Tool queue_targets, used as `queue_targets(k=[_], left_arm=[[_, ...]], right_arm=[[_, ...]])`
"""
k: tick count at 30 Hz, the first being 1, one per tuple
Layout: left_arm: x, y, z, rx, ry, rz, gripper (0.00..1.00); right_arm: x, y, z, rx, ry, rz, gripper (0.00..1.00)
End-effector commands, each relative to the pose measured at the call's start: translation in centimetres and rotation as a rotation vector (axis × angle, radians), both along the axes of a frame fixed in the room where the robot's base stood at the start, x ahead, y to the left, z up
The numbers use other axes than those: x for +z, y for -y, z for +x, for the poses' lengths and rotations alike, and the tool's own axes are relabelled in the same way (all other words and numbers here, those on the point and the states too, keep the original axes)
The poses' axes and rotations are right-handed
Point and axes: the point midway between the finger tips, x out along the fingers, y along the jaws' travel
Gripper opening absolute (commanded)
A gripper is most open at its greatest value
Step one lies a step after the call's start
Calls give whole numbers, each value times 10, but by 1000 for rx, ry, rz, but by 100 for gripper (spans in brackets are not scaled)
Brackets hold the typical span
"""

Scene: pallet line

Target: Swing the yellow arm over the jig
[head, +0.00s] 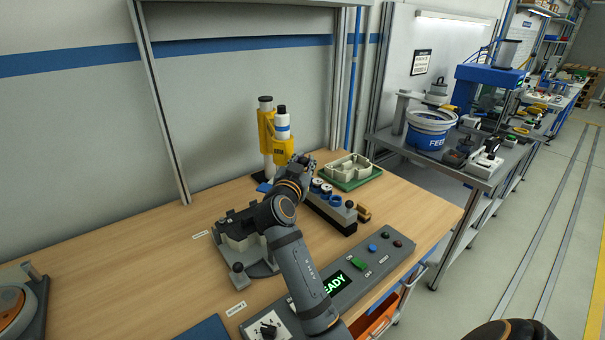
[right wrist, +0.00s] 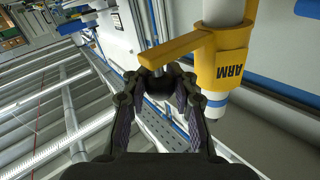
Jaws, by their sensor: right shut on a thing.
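The yellow arm (head: 284,149) sits on an upright post at the back of the wooden bench, with a white and blue cylinder standing in it. In the right wrist view its yellow body (right wrist: 228,62) carries the letters ARM, and a yellow bar reaches to my fingertips. My right gripper (head: 306,163) is shut on the yellow arm at the end of this bar; the fingertips (right wrist: 166,78) partly hide the grip. The grey jig (head: 262,268) stands on the bench in front, holding a pale block, partly hidden by my right arm.
A green tray (head: 368,183) with a pale housing lies right of the post. A block with blue-topped parts (head: 330,205) stands in front of it. A control panel (head: 385,262) reading READY lies along the front edge. The bench's left middle is clear.

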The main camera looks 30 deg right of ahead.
Motion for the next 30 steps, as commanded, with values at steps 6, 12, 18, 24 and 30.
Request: queue_targets(k=[6, 12, 18, 24, 30], left_arm=[[-2, 8, 2, 3, 4, -10, 97], [-2, 11, 2, 4, 4, -13, 97], [-2, 6, 2, 2, 4, -7, 97], [-2, 3, 1, 2, 2, -3, 97], [-1, 3, 0, 1, 2, -4, 97]], right_arm=[[-2, 1, -1, -14, -9, 2, 0], [-3, 0, -1, -14, -9, 4, 32], [-1, 0, -1, -11, -5, 3, 50], [0, 0, -1, -10, -3, 1, 50], [27, 0, 0, -9, 4, 2, 50]])
